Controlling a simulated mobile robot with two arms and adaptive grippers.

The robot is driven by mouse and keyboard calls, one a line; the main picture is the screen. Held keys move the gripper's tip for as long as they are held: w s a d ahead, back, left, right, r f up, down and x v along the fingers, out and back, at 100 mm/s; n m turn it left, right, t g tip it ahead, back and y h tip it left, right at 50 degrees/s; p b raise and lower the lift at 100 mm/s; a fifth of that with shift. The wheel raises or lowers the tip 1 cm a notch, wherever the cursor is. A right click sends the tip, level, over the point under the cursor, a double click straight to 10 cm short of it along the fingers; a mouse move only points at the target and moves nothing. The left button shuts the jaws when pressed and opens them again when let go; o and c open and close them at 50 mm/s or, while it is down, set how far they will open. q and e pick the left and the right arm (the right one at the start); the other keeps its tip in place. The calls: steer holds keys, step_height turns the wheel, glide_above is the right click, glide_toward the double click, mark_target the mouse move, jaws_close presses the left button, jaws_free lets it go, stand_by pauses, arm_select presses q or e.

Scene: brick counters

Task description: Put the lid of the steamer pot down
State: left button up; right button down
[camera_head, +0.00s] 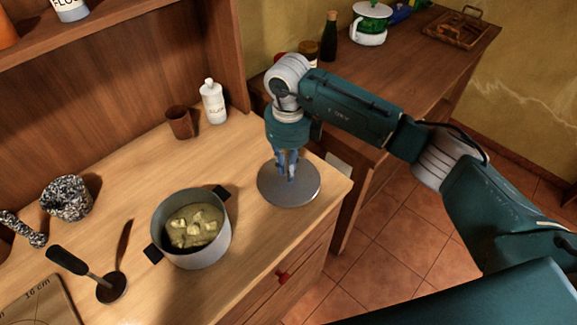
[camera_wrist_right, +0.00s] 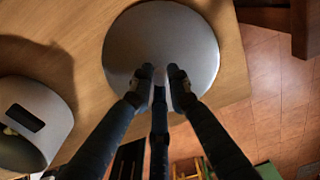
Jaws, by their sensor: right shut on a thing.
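The lid (camera_head: 302,189) is a flat grey metal disc at the right end of the wooden counter, to the right of the pot. It also shows in the wrist view (camera_wrist_right: 150,35). My right gripper (camera_head: 288,172) points down at the middle of the lid and is shut on its knob, which the fingers hide. In the wrist view its fingers (camera_wrist_right: 160,82) meet over the lid's centre. I cannot tell whether the lid touches the counter. The steamer pot (camera_head: 206,252) stands uncovered with pale yellow chunks (camera_head: 193,228) inside. My left gripper is not in view.
A brown cup (camera_head: 180,122) and a white bottle (camera_head: 213,102) stand behind the pot. A speckled mortar (camera_head: 68,199) and a black-handled utensil (camera_head: 84,270) are at the left. The counter's right edge is close to the lid.

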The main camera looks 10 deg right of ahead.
steer(key=c, duration=1.7)
jaws_free()
steer(key=shift+f, duration=0.1)
steer(key=shift+o, duration=0.2)
steer(key=shift+r, duration=0.55)
step_height(320, 180, up, 11)
steer(key=b, duration=0.3)
